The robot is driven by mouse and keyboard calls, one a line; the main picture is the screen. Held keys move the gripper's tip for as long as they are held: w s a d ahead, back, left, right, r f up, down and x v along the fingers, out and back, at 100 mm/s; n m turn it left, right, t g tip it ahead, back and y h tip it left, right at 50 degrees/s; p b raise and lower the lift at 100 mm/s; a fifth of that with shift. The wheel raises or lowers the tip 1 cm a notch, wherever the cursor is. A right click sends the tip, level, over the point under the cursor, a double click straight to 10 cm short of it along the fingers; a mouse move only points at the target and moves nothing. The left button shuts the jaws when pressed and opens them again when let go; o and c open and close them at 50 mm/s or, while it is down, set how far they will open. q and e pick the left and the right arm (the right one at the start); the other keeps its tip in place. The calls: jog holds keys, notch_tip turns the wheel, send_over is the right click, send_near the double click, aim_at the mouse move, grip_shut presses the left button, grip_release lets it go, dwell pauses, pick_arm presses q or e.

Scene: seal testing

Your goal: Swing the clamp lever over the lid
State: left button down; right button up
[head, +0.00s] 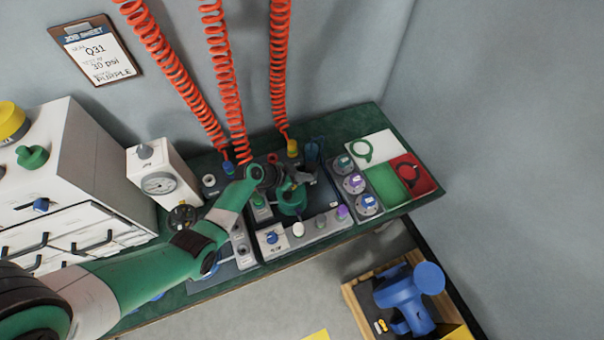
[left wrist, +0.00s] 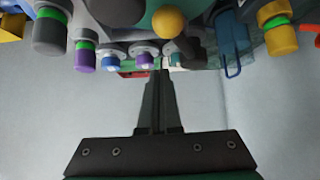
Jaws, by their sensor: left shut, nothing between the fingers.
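My left gripper (head: 270,178) reaches over the test bench beside a green round fixture (head: 292,197), and its fingers are hard to make out in the head view. In the left wrist view the gripper (left wrist: 160,78) has its black fingers shut together and empty. A yellow ball (left wrist: 169,22), perhaps the clamp lever's knob, shows just beyond the fingertips. It looks close to them, but I cannot tell whether they touch. A green rounded body (left wrist: 150,8) is partly cut off behind it. The lid and the rest of the lever cannot be made out clearly. My right gripper is not in view.
Dials (head: 354,183) stand right of the fixture, and a panel with knobs (head: 298,230) lies in front. Beyond are a green tray (head: 386,186) and a red tray (head: 414,172). Orange coiled hoses (head: 281,70) hang behind. A gauge box (head: 158,172) stands left.

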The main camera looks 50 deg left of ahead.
pick_arm(q)
jog(key=s+a+r+p, duration=0.1)
jog(key=a+r+p, duration=0.5)
jog(key=shift+s+r, duration=0.2)
jog(key=shift+r, duration=0.2)
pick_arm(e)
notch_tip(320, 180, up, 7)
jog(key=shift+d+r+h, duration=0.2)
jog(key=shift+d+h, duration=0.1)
pick_arm(q)
jog(key=shift+d, duration=0.1)
